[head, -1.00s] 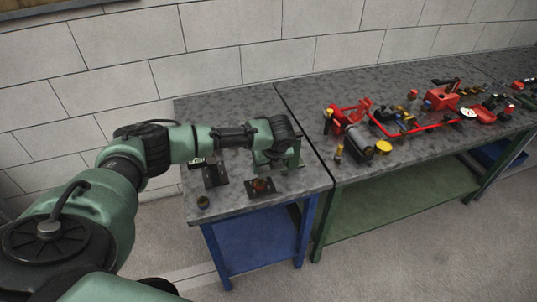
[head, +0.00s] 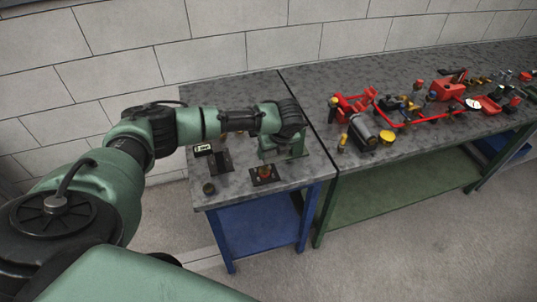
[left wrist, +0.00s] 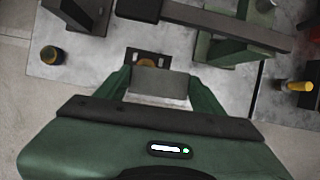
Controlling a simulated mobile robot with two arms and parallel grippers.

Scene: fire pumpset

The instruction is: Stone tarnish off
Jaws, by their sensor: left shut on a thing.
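My left gripper (left wrist: 160,88) is shut on a grey rectangular block, the likely stone (left wrist: 160,83), which spans its two green fingers in the left wrist view. Just beyond the block, a black plate (left wrist: 134,54) carries a round brownish piece (left wrist: 147,62), partly hidden by the block. In the head view the plate (head: 256,181) lies near the front of the small bench, with the brassy, reddish piece (head: 265,171) on it. My left arm reaches over this bench from the left. Whether the stone touches the piece I cannot tell. My right gripper is out of view.
A small dark pot (head: 209,188) stands at the bench's front left. A black stand (head: 221,160) and a small display (head: 203,149) are behind it. A green frame (left wrist: 203,42) stands right of the plate. Red pump parts (head: 352,104) crowd the right bench.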

